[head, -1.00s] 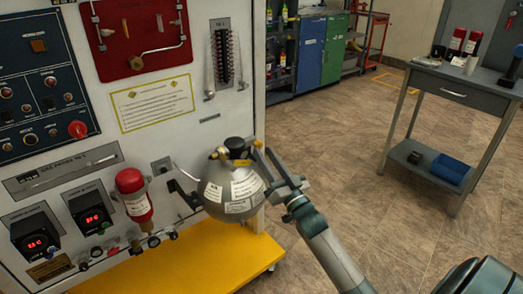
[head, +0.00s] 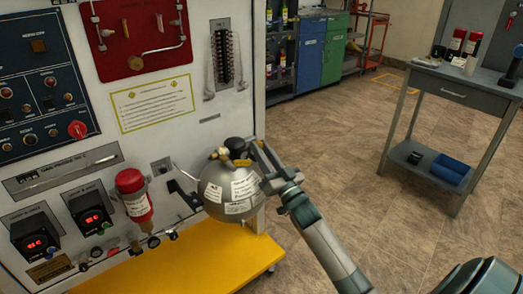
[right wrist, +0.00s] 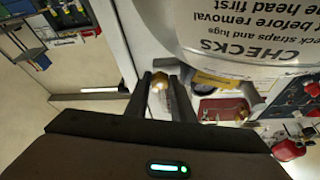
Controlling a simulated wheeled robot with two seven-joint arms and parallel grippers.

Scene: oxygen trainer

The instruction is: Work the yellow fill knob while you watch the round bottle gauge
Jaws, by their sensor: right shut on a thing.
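The round grey bottle (head: 213,193) with white labels hangs at the front of the panel, above the yellow step. A black round part, perhaps the gauge (head: 237,146), sits on its top; its face cannot be read. Yellow fittings show beside it. My right gripper (head: 258,149) is at the bottle's upper right, shut on a small yellow piece, apparently the fill knob (right wrist: 178,101), mostly hidden by the fingers. In the right wrist view, the bottle (right wrist: 235,25) fills the upper right, close to the fingers (right wrist: 170,88). My left gripper is out of view.
The panel (head: 225,120) stands close behind the bottle. A red cylinder (head: 133,194) is to its left. The yellow step (head: 215,258) lies below. A grey table (head: 470,86) stands at the right, with open floor between.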

